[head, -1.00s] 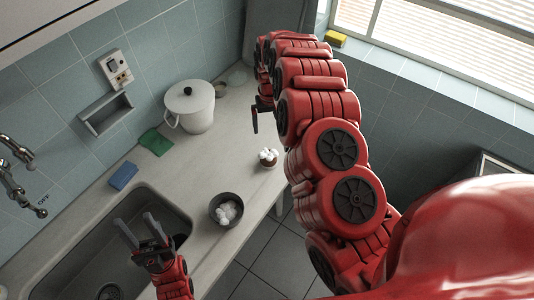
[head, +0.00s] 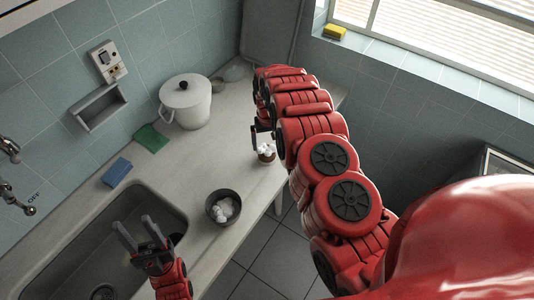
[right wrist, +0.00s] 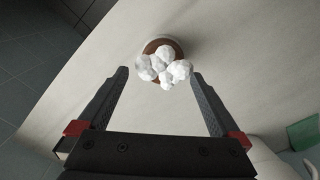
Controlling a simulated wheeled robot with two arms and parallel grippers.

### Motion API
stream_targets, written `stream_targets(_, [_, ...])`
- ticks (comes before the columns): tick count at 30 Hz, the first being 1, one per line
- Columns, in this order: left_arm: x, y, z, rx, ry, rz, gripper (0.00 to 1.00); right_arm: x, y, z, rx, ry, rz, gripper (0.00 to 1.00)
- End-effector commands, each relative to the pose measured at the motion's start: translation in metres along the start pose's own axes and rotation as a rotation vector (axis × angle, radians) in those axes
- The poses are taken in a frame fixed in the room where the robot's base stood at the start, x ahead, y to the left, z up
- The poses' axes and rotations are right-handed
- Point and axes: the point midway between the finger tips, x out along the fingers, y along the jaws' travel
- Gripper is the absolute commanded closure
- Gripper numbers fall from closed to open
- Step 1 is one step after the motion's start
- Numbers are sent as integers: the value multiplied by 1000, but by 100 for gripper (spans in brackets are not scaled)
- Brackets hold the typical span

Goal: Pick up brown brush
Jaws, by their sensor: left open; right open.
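My left gripper (head: 131,224) is open and empty over the sink.
A dark bowl (head: 214,213) with white balls sits near the counter's front edge. The sink (head: 75,245), a blue sponge (head: 117,172), a green cloth (head: 151,138) and a white lidded pot (head: 188,104) are to the left. Open counter lies between pot and bowl.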

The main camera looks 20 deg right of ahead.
Motion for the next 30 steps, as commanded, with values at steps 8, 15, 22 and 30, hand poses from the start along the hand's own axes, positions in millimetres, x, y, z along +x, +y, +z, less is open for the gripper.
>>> stream_targets(8, [21, -1, -4, 0, 0, 0, 50, 23, -3, 6, -1, -7, 2, 0])
stream_targets(15, [22, -1, -4, 0, 0, 0, 50, 44, -2, 3, 0, 1, 3, 0])
stream_targets(22, [22, -1, -4, 0, 0, 0, 50, 50, -4, 4, 0, -2, 0, 0])
stream_targets(30, [22, -1, -4, 0, 0, 0, 50, 50, -4, 4, 0, -2, 0, 11])
